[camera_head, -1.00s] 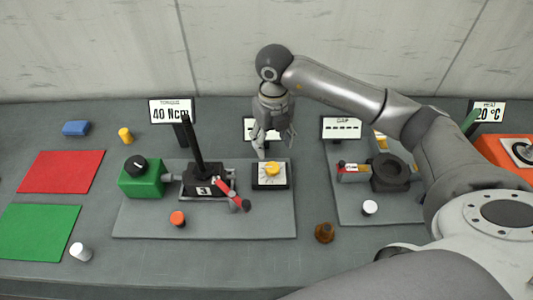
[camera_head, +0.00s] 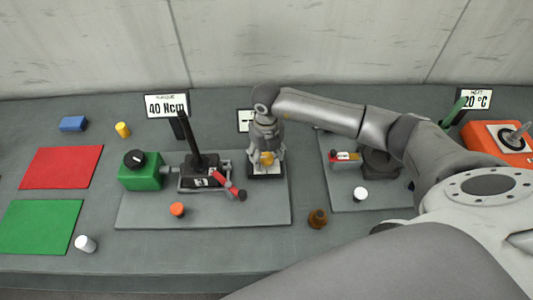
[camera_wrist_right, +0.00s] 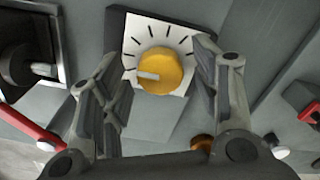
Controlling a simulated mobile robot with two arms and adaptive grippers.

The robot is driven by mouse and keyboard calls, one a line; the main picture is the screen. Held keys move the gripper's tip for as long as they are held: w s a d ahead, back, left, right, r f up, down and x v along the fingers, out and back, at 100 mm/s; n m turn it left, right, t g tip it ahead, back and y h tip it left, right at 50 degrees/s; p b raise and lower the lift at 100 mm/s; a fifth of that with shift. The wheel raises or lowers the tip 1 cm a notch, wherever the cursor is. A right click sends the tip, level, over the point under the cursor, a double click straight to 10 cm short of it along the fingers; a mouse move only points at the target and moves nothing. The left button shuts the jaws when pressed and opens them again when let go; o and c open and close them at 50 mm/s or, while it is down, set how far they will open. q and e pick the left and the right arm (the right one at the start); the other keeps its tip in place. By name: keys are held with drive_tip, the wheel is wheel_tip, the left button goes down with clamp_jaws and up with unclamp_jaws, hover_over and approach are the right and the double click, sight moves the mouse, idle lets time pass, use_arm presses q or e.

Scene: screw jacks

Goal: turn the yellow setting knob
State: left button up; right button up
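The yellow setting knob (camera_wrist_right: 160,70) sits on a white dial plate with black tick marks (camera_wrist_right: 137,27) in the right wrist view. A pale pointer bar on the knob points left in that view. In the head view the knob (camera_head: 267,159) shows at my right gripper (camera_head: 266,160), on a dark block (camera_head: 265,174). My right gripper is open, with its fingers (camera_wrist_right: 158,85) on either side of the knob and gaps visible between them and it. My left gripper is not seen.
Left of the dial are a black screw jack (camera_head: 203,172) with a red handle (camera_head: 229,180) and a green box (camera_head: 140,175) with a black knob. An orange cap (camera_head: 177,209) lies on the grey plate (camera_head: 250,213). A brown piece (camera_head: 317,218) stands at front right.

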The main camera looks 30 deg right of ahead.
drive_tip(key=c, duration=0.9)
drive_tip(key=n+b, duration=0.2)
drive_tip(key=b, duration=0.1)
drive_tip(key=shift+f, duration=0.2)
drive_tip(key=n+b, duration=0.2)
drive_tip(key=shift+n+b, duration=0.3)
drive_tip(key=shift+b, duration=0.1)
drive_tip(key=shift+r+n+b, duration=0.2)
drive_tip(key=shift+n+b, duration=0.4)
drive_tip(key=o, duration=1)
drive_tip(key=shift+o, duration=0.2)
